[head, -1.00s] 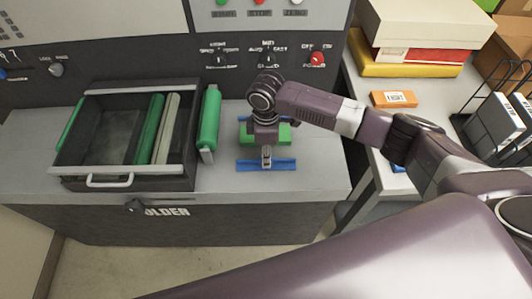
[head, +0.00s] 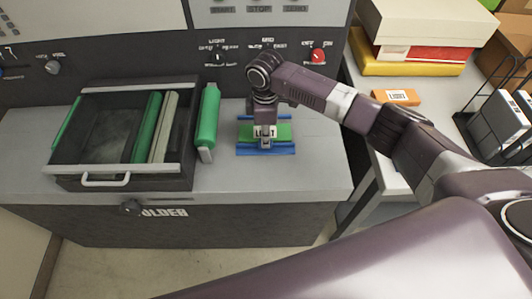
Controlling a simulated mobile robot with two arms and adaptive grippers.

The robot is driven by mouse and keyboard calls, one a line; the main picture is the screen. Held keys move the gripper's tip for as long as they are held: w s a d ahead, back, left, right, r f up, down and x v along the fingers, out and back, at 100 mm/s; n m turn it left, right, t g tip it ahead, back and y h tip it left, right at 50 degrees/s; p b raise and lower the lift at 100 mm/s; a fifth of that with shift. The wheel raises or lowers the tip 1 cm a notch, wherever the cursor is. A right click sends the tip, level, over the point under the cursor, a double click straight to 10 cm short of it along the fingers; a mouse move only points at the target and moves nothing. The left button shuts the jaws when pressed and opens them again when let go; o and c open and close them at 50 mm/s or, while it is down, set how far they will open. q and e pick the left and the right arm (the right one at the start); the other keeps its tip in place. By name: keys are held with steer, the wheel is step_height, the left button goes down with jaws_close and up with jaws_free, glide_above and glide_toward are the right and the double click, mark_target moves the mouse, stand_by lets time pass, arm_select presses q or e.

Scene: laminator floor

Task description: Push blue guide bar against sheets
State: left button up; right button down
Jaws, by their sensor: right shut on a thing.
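The blue guide bar (head: 286,149) lies on the grey machine top at the front edge of the sheets (head: 283,132). A second blue strip (head: 244,118) shows along the far side of the sheets, partly hidden by my arm. My right gripper (head: 265,144) points down and is shut on the blue guide bar near its middle. It hides part of the label. My left gripper is not in view.
Left of the sheets stand a green roller (head: 208,118) and a dark open tray (head: 68,176) holding green and grey bars. A control panel with a red knob (head: 318,56) rises behind. An orange box (head: 396,97) lies on the side table. The counter front is clear.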

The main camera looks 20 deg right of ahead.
steer(key=w, duration=0.1)
steer(key=w+b, duration=0.1)
steer(key=w, duration=0.1)
steer(key=shift+w+d+f, duration=0.15)
steer(key=shift+d+f, duration=0.05)
steer(key=shift+d, duration=0.2)
steer(key=shift+w+d+r+b, duration=0.1)
steer(key=shift+w+b, duration=0.2)
steer(key=shift+r, duration=0.25)
steer(key=shift+w, duration=0.1)
steer(key=c, duration=2.1)
jaws_free()
steer(key=shift+o, duration=0.7)
steer(key=shift+w+f, duration=0.1)
steer(key=shift+f, duration=0.05)
